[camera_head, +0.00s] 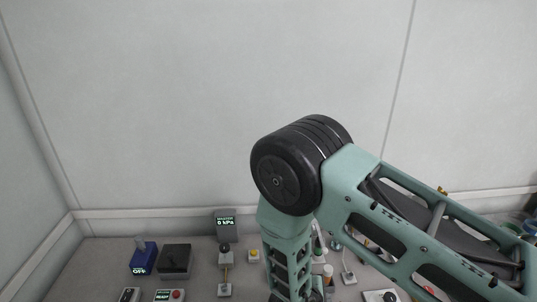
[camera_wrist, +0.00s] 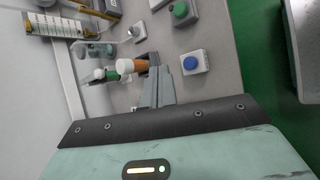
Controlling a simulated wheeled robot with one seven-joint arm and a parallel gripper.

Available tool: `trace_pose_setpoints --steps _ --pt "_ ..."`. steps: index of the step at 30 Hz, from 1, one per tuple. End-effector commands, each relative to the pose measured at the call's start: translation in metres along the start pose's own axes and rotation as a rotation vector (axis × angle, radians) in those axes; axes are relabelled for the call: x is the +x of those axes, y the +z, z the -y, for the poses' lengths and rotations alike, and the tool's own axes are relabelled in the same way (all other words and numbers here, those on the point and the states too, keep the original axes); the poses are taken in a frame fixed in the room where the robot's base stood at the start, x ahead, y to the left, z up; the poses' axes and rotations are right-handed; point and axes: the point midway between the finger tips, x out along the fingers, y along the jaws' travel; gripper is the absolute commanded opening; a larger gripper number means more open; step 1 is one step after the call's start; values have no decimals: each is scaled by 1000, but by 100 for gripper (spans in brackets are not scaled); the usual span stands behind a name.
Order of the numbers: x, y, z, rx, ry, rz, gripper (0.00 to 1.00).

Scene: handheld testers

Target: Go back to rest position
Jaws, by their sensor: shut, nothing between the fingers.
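My gripper (camera_wrist: 157,72) shows in the wrist view, with its two grey fingers together and nothing held between them. The fingers point in among small items on the grey bench (camera_wrist: 217,78). An orange and white capped bottle (camera_wrist: 136,66) is just left of the fingertips in that view, and a box with a blue button (camera_wrist: 191,62) is to their right. Whether the fingers touch either one I cannot tell. In the head view my raised arm fills the centre and right, and my gripper is out of sight.
In the head view, a blue device (camera_head: 143,258), a black box (camera_head: 175,260), a display reading 0 kPa (camera_head: 226,223) and a yellow-button box (camera_head: 254,256) stand on the bench. A red-button box (camera_head: 170,295) is nearer. The wall behind is bare. A green-button box (camera_wrist: 183,12) shows in the wrist view.

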Motion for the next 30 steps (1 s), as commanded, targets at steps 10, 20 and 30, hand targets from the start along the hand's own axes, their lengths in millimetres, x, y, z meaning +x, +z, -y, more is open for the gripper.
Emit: trace_pose_setpoints --steps 10,20,30 --pt "-128 -65 -37 410 -319 -525 0" --pt "-261 -16 -24 553 -709 -694 0" --pt "-297 102 26 622 -795 -442 0"
